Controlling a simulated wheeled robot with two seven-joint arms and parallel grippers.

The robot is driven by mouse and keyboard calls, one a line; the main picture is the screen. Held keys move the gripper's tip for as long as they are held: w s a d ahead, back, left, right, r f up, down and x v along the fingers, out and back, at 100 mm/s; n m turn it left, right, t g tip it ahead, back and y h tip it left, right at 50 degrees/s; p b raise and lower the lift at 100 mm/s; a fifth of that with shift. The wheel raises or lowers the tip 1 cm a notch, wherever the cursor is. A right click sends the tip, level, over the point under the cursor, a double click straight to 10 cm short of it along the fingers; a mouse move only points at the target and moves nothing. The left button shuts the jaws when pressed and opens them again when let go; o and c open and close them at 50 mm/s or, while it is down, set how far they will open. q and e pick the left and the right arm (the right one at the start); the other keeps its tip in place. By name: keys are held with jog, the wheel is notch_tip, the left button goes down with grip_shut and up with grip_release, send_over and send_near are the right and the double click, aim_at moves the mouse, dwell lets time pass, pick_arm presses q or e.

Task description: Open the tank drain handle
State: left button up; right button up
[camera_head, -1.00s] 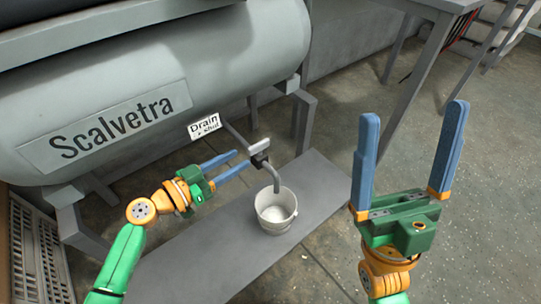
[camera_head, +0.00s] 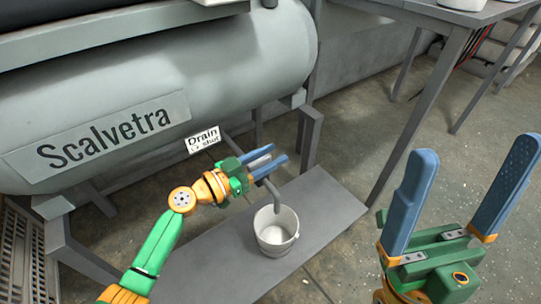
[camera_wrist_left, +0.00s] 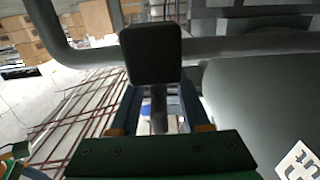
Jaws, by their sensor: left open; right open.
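The wrist and fingers partly hide the handle in the head view. My right gripper (camera_head: 474,155) is open and empty at the right.
A white bucket (camera_head: 277,232) stands under the pipe's outlet on a grey plank (camera_head: 323,205). The large grey tank (camera_head: 245,75) fills the upper left. A grey table (camera_head: 455,40) stands at the upper right. A slatted crate (camera_head: 22,265) is at lower left.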

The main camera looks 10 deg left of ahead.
pick_arm(q)
grip_shut()
